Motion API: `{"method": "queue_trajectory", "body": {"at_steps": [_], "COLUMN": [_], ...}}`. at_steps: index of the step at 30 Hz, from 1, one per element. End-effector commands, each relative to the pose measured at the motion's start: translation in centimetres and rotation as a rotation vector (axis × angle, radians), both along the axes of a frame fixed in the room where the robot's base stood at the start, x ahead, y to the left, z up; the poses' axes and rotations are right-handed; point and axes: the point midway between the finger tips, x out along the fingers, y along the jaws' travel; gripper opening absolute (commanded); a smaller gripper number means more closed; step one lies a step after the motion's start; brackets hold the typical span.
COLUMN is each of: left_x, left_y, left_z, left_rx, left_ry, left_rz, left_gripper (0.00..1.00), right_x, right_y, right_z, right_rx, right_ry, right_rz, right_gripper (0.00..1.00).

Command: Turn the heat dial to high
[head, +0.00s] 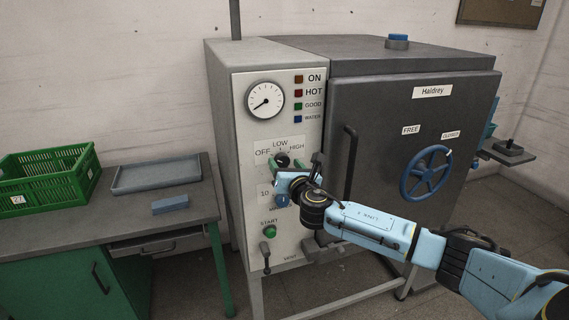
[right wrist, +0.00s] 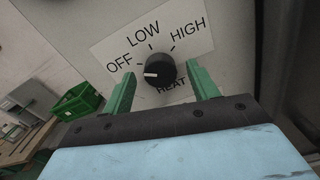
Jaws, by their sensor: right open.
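The heat dial (right wrist: 159,70) is a round black knob with a white pointer mark on a white label plate marked OFF, LOW and HIGH. In the right wrist view the pointer is on the OFF side, away from HIGH. The dial (head: 282,159) also shows on the light control panel in the head view. My right gripper (right wrist: 163,80) is open, its green fingers on either side of the dial with a visible gap on each side. In the head view my right gripper (head: 285,166) is at the panel just by the dial. My left gripper is out of view.
A gauge (head: 264,100) and indicator lights sit above the dial; a green start button (head: 270,231) and a lever (head: 265,256) are below. A dark door handle (head: 350,165) and blue handwheel (head: 426,172) are to the right. A green crate (head: 48,178) and grey tray (head: 157,175) stand on the left bench.

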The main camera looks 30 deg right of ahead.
Motion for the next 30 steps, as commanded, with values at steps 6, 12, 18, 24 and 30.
{"method": "queue_trajectory", "body": {"at_steps": [6, 12, 18, 24, 30], "left_x": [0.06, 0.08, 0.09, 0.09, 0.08], "left_y": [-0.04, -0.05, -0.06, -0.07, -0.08], "left_z": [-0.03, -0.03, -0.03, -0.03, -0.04], "left_rx": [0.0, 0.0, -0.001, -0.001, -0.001], "left_ry": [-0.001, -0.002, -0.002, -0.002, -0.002], "left_rz": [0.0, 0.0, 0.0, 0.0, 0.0], "left_gripper": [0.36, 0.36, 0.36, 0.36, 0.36], "right_x": [1.3, 1.42, 1.4, 1.39, 1.39], "right_y": [-0.27, -0.32, -0.32, -0.33, -0.34], "right_z": [0.0, -0.04, -0.03, -0.03, -0.03], "right_rx": [0.0, 0.0, 0.0, 0.0, 0.006], "right_ry": [0.0, 0.001, 0.001, 0.001, 0.0], "right_rz": [0.001, 0.001, 0.001, 0.0, 0.0], "right_gripper": [0.59, 0.59, 0.46, 0.2, 0.14]}}
